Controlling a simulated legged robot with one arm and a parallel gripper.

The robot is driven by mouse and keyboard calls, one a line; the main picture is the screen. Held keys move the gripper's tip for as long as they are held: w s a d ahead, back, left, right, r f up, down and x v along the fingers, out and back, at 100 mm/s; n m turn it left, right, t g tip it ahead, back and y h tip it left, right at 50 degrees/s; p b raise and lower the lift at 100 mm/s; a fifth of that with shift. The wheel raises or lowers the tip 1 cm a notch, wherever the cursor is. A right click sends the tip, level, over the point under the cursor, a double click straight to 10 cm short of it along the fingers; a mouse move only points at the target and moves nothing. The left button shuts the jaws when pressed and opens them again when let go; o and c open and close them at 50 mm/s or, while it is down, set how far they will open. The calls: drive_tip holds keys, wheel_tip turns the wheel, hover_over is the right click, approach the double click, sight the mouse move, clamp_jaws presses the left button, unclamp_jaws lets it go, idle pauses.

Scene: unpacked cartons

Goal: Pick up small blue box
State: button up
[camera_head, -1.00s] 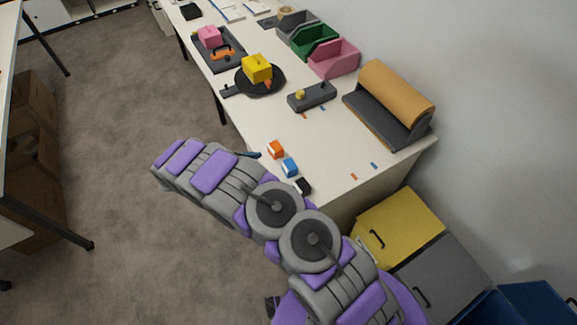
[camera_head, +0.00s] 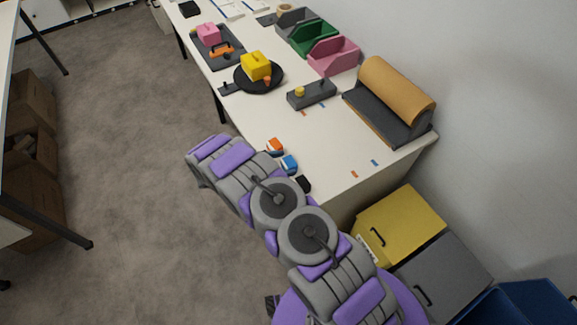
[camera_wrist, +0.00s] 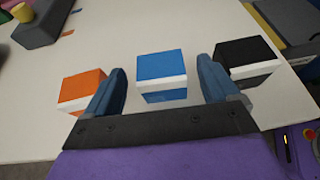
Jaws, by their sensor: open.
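The small blue box (camera_wrist: 161,76), blue with a white band, stands on the white table (camera_head: 325,139). It also shows in the head view (camera_head: 289,164), near the table's front edge, partly behind my arm. In the wrist view my gripper (camera_wrist: 162,82) is open, with one dark blue finger on each side of the box. There is a gap on both sides, and I cannot tell how far the fingers reach down beside it. In the head view the fingers are hidden behind my arm.
An orange box (camera_wrist: 83,90) stands close outside the left finger and a black box (camera_wrist: 247,60) close outside the right. A grey block with a yellow knob (camera_head: 312,94) is farther back. Yellow cabinet (camera_head: 400,224) stands beside the table.

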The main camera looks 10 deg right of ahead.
drive_tip(key=shift+b+x, duration=0.45)
drive_tip(key=shift+x, duration=2.3)
drive_tip(key=c, duration=1)
